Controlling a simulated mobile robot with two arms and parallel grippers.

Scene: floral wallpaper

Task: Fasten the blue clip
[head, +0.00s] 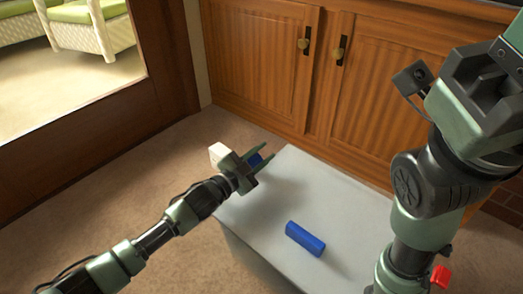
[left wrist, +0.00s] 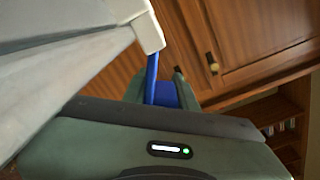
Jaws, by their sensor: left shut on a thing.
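My left gripper (head: 262,157) is at the far left corner of the grey table and is shut on a small blue piece (head: 255,159), which looks like the blue clip. In the left wrist view the blue piece (left wrist: 166,94) sits between the fingertips (left wrist: 164,90). A thin blue strip (left wrist: 151,75) rises from there to a pale block. How the strip joins the block is too small to tell. A second blue thing, a bar (head: 305,238), lies on the table, apart from both grippers. My right arm stands at the right; its fingertips cannot be made out.
The grey table (head: 345,205) has a clear top around the blue bar. A white block (head: 218,152) shows just behind my left gripper. Wooden cabinet doors (head: 260,60) stand behind the table. A small red thing (head: 441,276) is at the lower right.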

